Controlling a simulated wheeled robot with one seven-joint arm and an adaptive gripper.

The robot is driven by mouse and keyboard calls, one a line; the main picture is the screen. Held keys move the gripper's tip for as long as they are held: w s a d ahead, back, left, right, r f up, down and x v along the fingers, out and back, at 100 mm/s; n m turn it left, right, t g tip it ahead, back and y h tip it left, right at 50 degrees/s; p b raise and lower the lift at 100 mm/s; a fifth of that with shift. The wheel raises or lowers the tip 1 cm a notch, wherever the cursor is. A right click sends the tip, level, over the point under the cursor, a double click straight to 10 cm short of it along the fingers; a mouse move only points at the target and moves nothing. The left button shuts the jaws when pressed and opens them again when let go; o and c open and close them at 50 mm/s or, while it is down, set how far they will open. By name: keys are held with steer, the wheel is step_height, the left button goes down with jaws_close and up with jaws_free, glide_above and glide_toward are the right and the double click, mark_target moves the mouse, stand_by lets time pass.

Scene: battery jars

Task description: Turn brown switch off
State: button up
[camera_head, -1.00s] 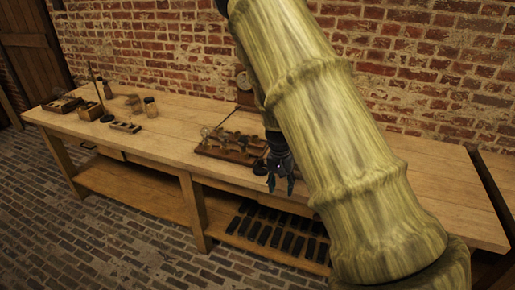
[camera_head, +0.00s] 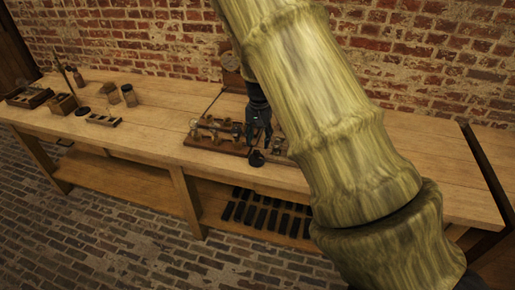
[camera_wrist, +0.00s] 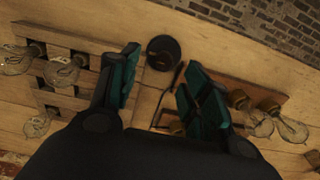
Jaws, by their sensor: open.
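My gripper (camera_head: 259,138) is over the wooden bulb board (camera_head: 205,136) on the workbench, its fingers pointing down. In the wrist view, the gripper (camera_wrist: 162,66) has its two teal-padded fingers apart, with nothing held between them. Wooden mounts with glass bulbs are at the left (camera_wrist: 62,70) and right (camera_wrist: 262,115) of the wrist view. I cannot make out which part is the brown switch; the fingers hide part of the boards.
The workbench (camera_head: 160,103) has small wooden boxes (camera_head: 63,103) and jars (camera_head: 129,95) at its left end. A clock-like wooden piece (camera_head: 230,61) stands behind the board. The bench between boxes and board is clear.

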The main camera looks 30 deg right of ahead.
mark_target(257, 151)
steer(key=f, duration=0.1)
steer(key=w+f, duration=0.1)
steer(key=f, duration=0.1)
steer(key=w+f, duration=0.1)
steer(key=f, duration=0.1)
steer(key=shift+f+p, duration=0.15)
steer(key=shift+p, duration=0.25)
steer(key=shift+f, duration=0.4)
steer(key=shift+s+f, duration=0.35)
steer(key=shift+s, duration=0.2)
steer(key=shift+w+f, duration=0.35)
steer(key=shift+s+r, duration=0.2)
steer(key=c, duration=0.5)
jaws_close()
